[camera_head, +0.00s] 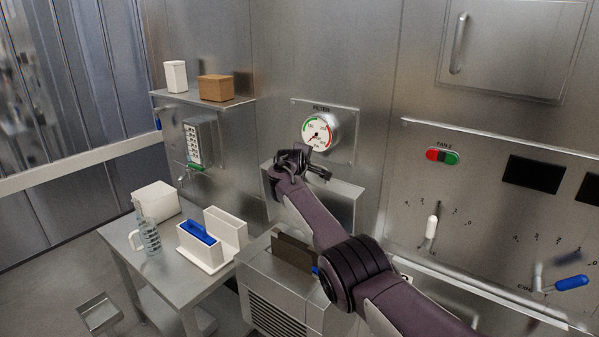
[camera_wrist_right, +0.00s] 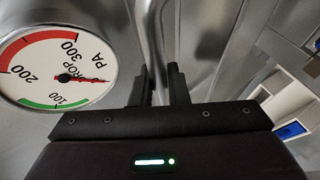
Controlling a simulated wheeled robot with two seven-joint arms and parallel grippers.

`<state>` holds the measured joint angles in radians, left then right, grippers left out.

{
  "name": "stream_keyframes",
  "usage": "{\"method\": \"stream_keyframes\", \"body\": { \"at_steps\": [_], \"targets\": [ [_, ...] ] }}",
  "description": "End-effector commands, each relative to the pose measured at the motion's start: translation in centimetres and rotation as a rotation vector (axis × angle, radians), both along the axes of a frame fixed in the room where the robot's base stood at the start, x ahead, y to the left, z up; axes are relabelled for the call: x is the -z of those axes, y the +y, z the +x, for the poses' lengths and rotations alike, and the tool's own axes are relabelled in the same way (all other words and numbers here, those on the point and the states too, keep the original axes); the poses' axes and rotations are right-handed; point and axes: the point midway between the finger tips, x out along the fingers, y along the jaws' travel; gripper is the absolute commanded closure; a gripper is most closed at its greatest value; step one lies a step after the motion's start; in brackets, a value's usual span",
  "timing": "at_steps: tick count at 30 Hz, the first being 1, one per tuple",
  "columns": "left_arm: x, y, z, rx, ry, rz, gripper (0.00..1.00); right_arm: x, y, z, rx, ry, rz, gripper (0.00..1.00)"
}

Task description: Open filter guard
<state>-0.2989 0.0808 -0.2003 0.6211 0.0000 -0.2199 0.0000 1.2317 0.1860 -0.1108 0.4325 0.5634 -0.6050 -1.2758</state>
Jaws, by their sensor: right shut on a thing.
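The filter guard looks like a grey metal cover (camera_head: 343,190) on the wall below the round FILTER gauge (camera_head: 321,131). My right gripper (camera_head: 303,163) reaches in from the lower right to the guard's upper left part. In the right wrist view its two dark fingers (camera_wrist_right: 160,88) stand a small gap apart, with grey metal between them. The gripper is shut on the guard, but its own body hides the exact grip point. The gauge dial (camera_wrist_right: 58,66) fills the upper left of that view. My left gripper is not in view.
Below the guard stands a metal cabinet (camera_head: 272,300) with brown panels (camera_head: 293,250) in its top. A control panel (camera_head: 480,200) with levers is at the right.

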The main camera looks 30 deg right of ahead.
Motion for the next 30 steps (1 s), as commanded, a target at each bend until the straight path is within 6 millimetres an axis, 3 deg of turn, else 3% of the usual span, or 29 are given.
{"method": "stream_keyframes", "body": {
  "at_steps": [14, 15, 19, 30],
  "targets": [
    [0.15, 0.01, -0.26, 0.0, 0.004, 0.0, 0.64, -0.04, -0.25, 0.11, -0.002, 0.002, -0.003, 1.0],
    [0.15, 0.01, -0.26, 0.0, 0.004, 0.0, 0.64, -0.05, -0.25, 0.12, -0.002, 0.002, -0.003, 0.83],
    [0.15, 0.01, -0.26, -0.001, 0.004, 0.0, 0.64, -0.05, -0.23, 0.12, -0.001, 0.001, -0.003, 0.66],
    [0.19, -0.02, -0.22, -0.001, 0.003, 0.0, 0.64, -0.12, -0.1, 0.05, -0.001, -0.001, -0.003, 0.64]
  ]
}}
